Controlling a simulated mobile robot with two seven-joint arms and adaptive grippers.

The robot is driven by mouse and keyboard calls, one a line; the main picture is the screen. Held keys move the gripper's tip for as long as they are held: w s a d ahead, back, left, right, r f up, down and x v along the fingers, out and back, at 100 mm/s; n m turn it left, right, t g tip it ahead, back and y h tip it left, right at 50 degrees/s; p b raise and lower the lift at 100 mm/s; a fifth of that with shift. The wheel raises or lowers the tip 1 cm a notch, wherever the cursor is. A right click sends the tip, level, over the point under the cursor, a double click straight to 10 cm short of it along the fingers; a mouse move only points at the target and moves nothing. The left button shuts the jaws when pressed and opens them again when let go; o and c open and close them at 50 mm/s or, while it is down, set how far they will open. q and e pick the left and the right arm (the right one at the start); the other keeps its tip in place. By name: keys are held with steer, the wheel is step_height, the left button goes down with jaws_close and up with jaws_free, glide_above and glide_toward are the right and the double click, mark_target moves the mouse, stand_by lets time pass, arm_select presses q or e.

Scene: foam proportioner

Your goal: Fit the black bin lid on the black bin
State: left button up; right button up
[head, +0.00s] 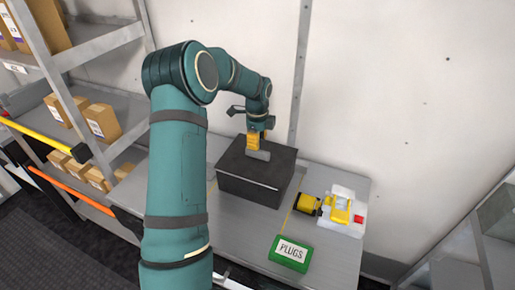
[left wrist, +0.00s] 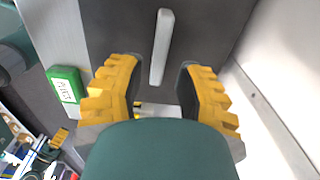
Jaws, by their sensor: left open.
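The black bin (head: 245,190) stands on the grey table. The black bin lid (head: 280,163) lies across its top and looks about level; a fine gap at the rim cannot be told from here. A light grey bar handle (left wrist: 161,47) stands on the lid, which fills much of the left wrist view (left wrist: 210,35). My left gripper (head: 256,144), with yellow fingers, is just above the handle. Its fingers are open and apart in the left wrist view (left wrist: 160,88), with the handle ahead of the gap between them. My right gripper is not in view.
A green PLUGS box (head: 290,253) sits at the table's front edge. A yellow and black item (head: 308,203) and a white tray (head: 345,222) with yellow parts lie right of the bin. Shelves with cartons (head: 102,122) stand left; a wall is behind.

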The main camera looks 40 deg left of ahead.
arm_select(q)
step_height(320, 180, up, 8)
steer(key=shift+r, duration=0.15)
steer(key=shift+s, duration=0.1)
stand_by(0.6)
